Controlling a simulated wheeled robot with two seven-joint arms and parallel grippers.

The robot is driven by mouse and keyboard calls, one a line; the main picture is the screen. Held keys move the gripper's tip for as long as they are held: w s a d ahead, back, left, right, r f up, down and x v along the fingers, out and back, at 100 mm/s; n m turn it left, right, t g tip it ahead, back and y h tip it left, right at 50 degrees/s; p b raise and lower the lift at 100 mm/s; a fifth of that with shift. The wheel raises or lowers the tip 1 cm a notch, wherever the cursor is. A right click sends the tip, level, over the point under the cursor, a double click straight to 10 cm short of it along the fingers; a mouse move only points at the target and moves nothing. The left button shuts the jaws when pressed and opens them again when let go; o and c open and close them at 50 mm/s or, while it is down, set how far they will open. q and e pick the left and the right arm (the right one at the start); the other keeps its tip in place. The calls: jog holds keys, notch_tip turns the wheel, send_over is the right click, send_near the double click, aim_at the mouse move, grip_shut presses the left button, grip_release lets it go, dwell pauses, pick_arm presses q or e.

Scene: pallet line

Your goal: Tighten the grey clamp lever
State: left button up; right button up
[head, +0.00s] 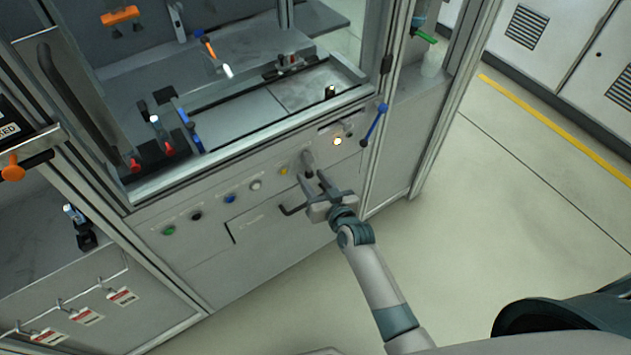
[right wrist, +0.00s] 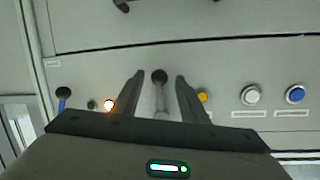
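The grey clamp lever (head: 307,160) is on the sloping front panel, right of the yellow button in the head view. In the right wrist view, the lever (right wrist: 161,98) is a pale grey bar with a dark round end, seen between my fingers. My right gripper (head: 311,181) is open in front of the panel, its fingers pointing at the lever. In the right wrist view, the right gripper (right wrist: 160,77) has one finger on each side of the lever, with gaps visible. I cannot tell how far the fingers reach along it. My left gripper is out of view.
A yellow button (right wrist: 202,97), a white button (head: 256,185) and a blue button (head: 230,198) line the panel. A lit lamp (head: 337,141) is right of the lever. A dark handle (head: 292,210) lies just below my right gripper.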

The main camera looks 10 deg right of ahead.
jog(key=shift+s, duration=0.1)
jog(key=shift+s+d, duration=0.15)
jog(key=shift+s, duration=0.3)
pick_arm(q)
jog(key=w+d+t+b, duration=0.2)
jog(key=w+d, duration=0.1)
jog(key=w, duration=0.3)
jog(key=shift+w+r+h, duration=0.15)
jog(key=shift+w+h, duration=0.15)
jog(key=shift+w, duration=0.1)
pick_arm(e)
jog(key=v, duration=1.6)
jog(key=shift+s+r, duration=0.15)
jog(key=shift+r, duration=0.05)
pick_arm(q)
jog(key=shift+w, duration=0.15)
